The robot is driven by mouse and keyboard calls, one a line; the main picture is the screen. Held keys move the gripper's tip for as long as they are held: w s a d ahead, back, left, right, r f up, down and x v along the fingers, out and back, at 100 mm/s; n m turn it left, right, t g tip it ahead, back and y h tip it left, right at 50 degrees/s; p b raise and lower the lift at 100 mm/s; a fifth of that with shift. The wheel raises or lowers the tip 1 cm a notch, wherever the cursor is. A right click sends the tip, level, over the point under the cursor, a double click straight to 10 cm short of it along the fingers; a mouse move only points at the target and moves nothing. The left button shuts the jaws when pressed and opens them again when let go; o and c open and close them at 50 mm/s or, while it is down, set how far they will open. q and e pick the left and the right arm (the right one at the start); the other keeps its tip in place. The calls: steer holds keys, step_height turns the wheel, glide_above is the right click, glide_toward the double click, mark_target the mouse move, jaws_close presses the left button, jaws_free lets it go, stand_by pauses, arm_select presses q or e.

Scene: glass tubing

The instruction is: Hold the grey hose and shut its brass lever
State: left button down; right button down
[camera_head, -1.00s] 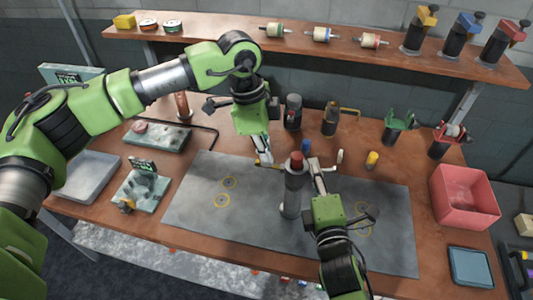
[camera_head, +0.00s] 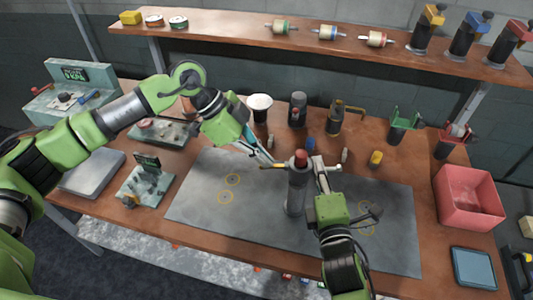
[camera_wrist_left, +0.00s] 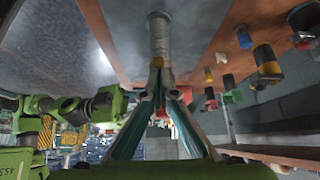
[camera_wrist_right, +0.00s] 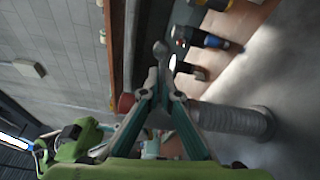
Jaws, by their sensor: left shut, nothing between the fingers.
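The grey hose (camera_head: 296,192) stands upright on the grey mat, with a red cap (camera_head: 301,156) on top. A thin brass lever (camera_head: 273,167) sticks out to the left near its top; a brass tip (camera_wrist_left: 208,75) shows in the left wrist view. My left gripper (camera_head: 270,162) is shut and empty, its tips close to the lever; I cannot tell whether they touch. My right gripper (camera_head: 316,164) is at the hose's upper right side, just below the cap.
Behind the hose stand a white-topped cup (camera_head: 260,103), dark bottles (camera_head: 297,108) and small blue and yellow caps. A pink bin (camera_head: 466,208) and a blue tray (camera_head: 470,265) are at the right. The mat (camera_head: 205,205) is bare left of the hose.

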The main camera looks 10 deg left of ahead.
arm_select(q)
steer(key=shift+a+f+h, duration=0.1)
steer(key=shift+f+h, duration=0.5)
steer(key=f+h, duration=0.1)
steer(key=h, duration=0.2)
steer(key=shift+a+f+h, duration=0.1)
steer(key=shift+f+h, duration=0.3)
steer(key=shift+d+f+h, duration=0.2)
steer(key=shift+f+h, duration=0.25)
steer(key=shift+h, duration=0.55)
steer(key=shift+d+f+h, duration=0.25)
steer(key=shift+f+h, duration=0.25)
steer(key=shift+h, duration=0.5)
steer(key=shift+d+f+h, duration=0.2)
steer(key=shift+f+h, duration=0.25)
steer(key=shift+h, duration=0.55)
steer(key=r, duration=0.4)
steer(key=shift+a+r, duration=0.2)
steer(key=shift+a, duration=0.15)
steer(key=a, duration=1)
steer(key=shift+w+r, duration=0.15)
steer(key=shift+r, duration=0.2)
steer(key=shift+d, duration=0.1)
